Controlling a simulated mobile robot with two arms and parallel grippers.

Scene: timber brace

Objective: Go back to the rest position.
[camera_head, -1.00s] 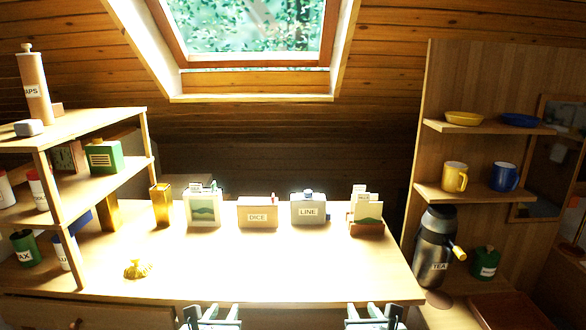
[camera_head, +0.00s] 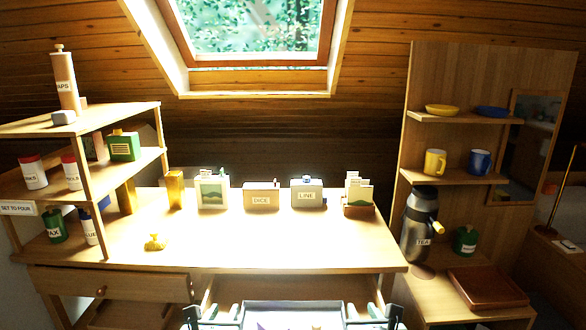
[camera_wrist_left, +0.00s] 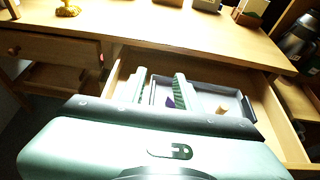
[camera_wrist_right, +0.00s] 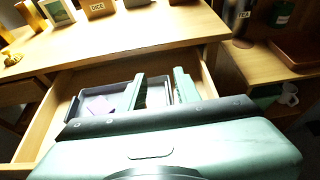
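My left gripper (camera_head: 212,317) and my right gripper (camera_head: 377,317) are at the bottom edge of the head view, level with each other and in front of the desk (camera_head: 280,248). Each has its two fingers apart with nothing between them. The left gripper's fingers also show in the left wrist view (camera_wrist_left: 160,90), and the right gripper's in the right wrist view (camera_wrist_right: 160,90). Both are over an open desk drawer (camera_wrist_right: 40,125). A grey tray (camera_wrist_left: 237,103) lies in the drawer, with a purple piece (camera_wrist_left: 170,102) and a light wooden piece (camera_wrist_left: 222,110) in it.
A shelf (camera_head: 120,113) with jars and tins stands at the left. A yellow object (camera_head: 154,243), a dice box (camera_head: 261,196) and a line box (camera_head: 307,193) stand on the desk. At the right are a flask (camera_head: 419,222) and a reddish-brown tray (camera_head: 487,288). The desk's front middle is clear.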

